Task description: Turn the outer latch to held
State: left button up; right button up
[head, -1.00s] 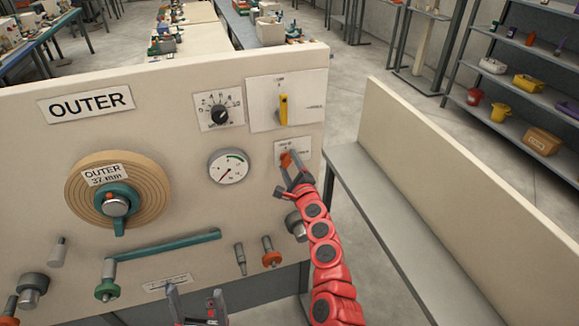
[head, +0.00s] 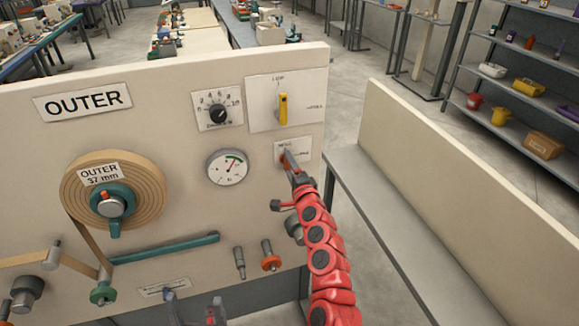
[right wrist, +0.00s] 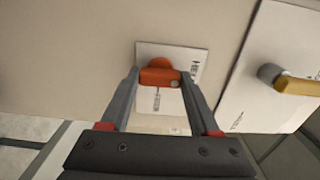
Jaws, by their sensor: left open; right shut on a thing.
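The outer latch is an orange handle (head: 286,159) on a small white label plate (head: 305,145) at the panel's right side. The plate has small print at its top and right, too small to read surely. In the right wrist view the orange handle (right wrist: 160,76) lies crosswise between the fingertips. My right gripper (head: 292,170) is shut on it, and its fingers (right wrist: 160,85) cover part of the latch. My left gripper (head: 194,305) is at the bottom edge, open, empty and apart from the panel, partly cut off.
Above the latch is a yellow lever (head: 283,108); a dial (head: 218,114) and round gauge (head: 228,167) are to the left. A tape coil (head: 147,190) sits further left above a teal bar (head: 165,247). A grey bench (head: 370,200) stands right of the panel.

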dwell(0.3)
jog(key=o, duration=1.4)
jog(key=shift+c, duration=0.2)
jog(key=shift+s, duration=0.1)
jog(key=b+v, duration=0.4)
jog(key=v, duration=1.3)
jog(key=shift+s, duration=0.1)
